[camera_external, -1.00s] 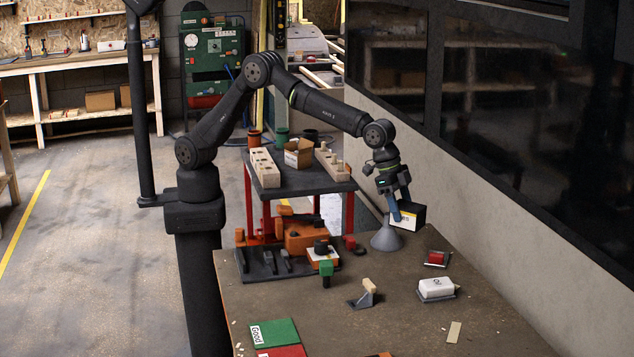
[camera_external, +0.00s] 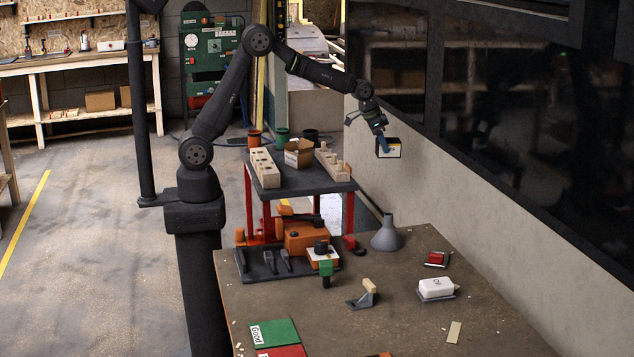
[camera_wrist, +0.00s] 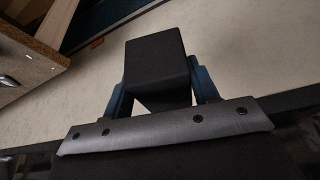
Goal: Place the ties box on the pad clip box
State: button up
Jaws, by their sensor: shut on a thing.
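My gripper (camera_external: 385,144) is shut on a small dark box with a white and yellow label, which I take to be the ties box (camera_external: 394,154). It holds the box in the air, right of the cart and above the far end of the workbench. In the wrist view, the black face of the box (camera_wrist: 157,68) sits between the two blue fingers (camera_wrist: 163,95). I cannot make out which thing is the pad clip box; no label names it.
A grey funnel (camera_external: 387,236) stands at the bench's far end. A white block (camera_external: 436,287) and a red item (camera_external: 437,258) lie nearer. The cart (camera_external: 285,188) holds wooden blocks and an open cardboard box (camera_external: 299,153). A wall (camera_external: 450,190) runs along the right.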

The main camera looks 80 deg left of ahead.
jog(key=s+a+n+y, duration=0.15)
jog(key=s+a, duration=0.25)
jog(key=a, duration=0.7)
jog(key=s+a+n, duration=0.2)
jog(key=s+a, duration=0.1)
jog(key=a, duration=0.7)
jog(key=n+y, duration=0.1)
jog(key=n, duration=0.2)
send_over(298, 150)
jog(key=s+d, duration=0.2)
jog(key=f, duration=0.7)
jog(key=shift+a+f, duration=0.1)
jog(key=shift+a, duration=0.1)
jog(key=shift+a+f, duration=0.35)
jog(key=shift+f, duration=1.85)
jog(key=shift+f, duration=0.2)
jog(key=o, duration=1)
